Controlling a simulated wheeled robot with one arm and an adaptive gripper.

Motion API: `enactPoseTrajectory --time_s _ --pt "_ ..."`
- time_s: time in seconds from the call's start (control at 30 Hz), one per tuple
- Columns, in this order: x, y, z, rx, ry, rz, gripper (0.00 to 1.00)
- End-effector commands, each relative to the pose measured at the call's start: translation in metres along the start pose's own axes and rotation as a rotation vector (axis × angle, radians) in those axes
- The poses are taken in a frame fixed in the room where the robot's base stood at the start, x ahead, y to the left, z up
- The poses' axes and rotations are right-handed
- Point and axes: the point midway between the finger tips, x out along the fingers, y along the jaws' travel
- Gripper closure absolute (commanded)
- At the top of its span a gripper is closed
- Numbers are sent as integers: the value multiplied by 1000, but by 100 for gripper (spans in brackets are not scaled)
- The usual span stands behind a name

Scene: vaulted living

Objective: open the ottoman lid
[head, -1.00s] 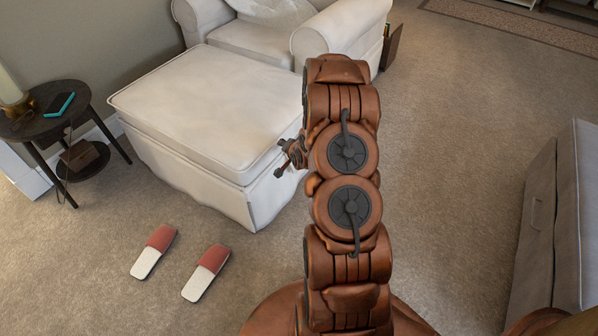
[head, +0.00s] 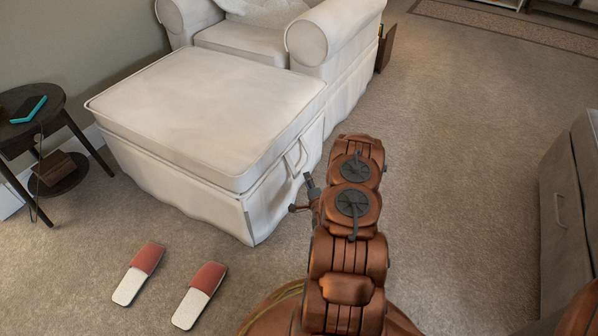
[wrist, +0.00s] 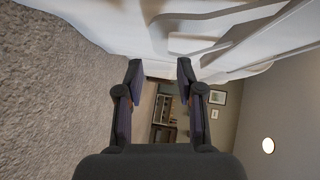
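The white ottoman (head: 185,185) stands in front of the armchair, and its cushioned lid (head: 205,105) lies flat and closed on it. A pale loop handle (head: 297,160) shows on its right side, near the lid's edge. My gripper (head: 304,190) is just right of that side, low by the near corner and below the handle, partly hidden by my arm. In the wrist view my gripper (wrist: 160,69) has its two fingers spread with nothing between them. The ottoman's white side (wrist: 105,20) and the handle (wrist: 205,40) are beyond the fingertips, apart from them.
The white armchair (head: 245,40) adjoins the ottoman's back. A dark round side table (head: 50,112) stands at left. Two red-and-white slippers (head: 138,272) (head: 200,294) lie on the carpet. A grey piece with a handle (head: 567,215) stands at right. Carpet between is clear.

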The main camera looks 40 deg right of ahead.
Motion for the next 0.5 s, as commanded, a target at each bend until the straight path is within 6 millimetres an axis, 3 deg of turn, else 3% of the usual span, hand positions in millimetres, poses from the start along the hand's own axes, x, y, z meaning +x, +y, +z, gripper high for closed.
enactPoseTrajectory --time_s 0.5 --pt "66 1 10 -4 -14 -2 63"
